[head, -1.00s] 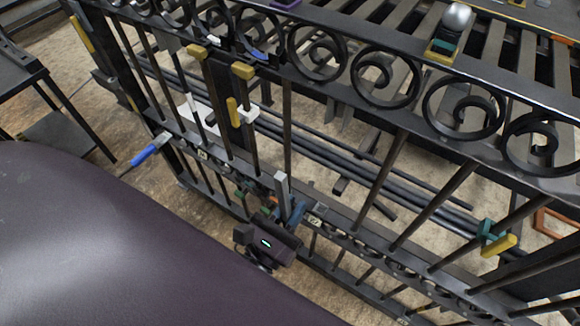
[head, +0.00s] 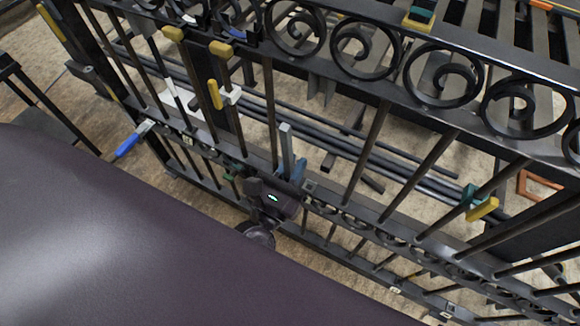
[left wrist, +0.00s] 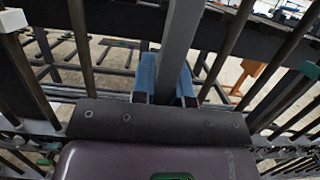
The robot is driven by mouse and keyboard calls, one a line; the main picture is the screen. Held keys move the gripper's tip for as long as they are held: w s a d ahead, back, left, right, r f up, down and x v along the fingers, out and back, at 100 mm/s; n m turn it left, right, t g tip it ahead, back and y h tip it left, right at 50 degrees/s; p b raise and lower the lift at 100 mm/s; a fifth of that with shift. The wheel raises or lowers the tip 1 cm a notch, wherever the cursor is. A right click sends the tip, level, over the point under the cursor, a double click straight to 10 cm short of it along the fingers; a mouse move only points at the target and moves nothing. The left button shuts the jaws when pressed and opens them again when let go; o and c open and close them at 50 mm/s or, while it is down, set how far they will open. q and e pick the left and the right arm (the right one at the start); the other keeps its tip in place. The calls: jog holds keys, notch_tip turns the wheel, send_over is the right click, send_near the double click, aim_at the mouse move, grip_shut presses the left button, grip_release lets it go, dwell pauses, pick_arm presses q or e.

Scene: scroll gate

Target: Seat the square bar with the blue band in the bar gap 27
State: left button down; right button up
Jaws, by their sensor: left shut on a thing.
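My left gripper (head: 292,168) is shut on a plain grey square bar (head: 286,142), which stands roughly upright at the near side of the gate (head: 345,215). In the left wrist view the bar (left wrist: 181,38) rises between the two blue fingers (left wrist: 164,80) and out of the top of the picture. I see no blue band on it; its lower part is hidden behind the gripper body. Small pale tags, one (head: 310,186) just right of the gripper, sit on the lower rail; their numbers are too small to read, so I cannot tell which gap is 27. My right gripper is not in view.
Yellow-ended clamps (head: 215,94) are on the gate's left part, and a teal and yellow clamp (head: 480,204) is at the right. A blue-handled tool (head: 131,141) juts out at the left. Dark bars lie on the floor behind the gate. Scrolls line the upper rail.

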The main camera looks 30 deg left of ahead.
pick_arm(q)
jog(key=w, duration=0.9)
jog(key=shift+w+d+f+b, duration=0.2)
jog(key=shift+w+b, duration=0.1)
jog(key=shift+w, duration=0.05)
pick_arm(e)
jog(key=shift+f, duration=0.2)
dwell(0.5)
pick_arm(q)
jog(key=shift+f+b, duration=0.85)
jog(key=shift+f, duration=0.25)
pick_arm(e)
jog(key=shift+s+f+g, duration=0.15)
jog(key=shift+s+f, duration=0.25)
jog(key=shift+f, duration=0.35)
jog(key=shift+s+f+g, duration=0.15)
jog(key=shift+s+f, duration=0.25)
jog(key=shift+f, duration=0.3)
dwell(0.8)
pick_arm(q)
jog(key=shift+w+f+p, duration=0.15)
jog(key=shift+w+p, duration=0.2)
jog(key=shift+w, duration=0.2)
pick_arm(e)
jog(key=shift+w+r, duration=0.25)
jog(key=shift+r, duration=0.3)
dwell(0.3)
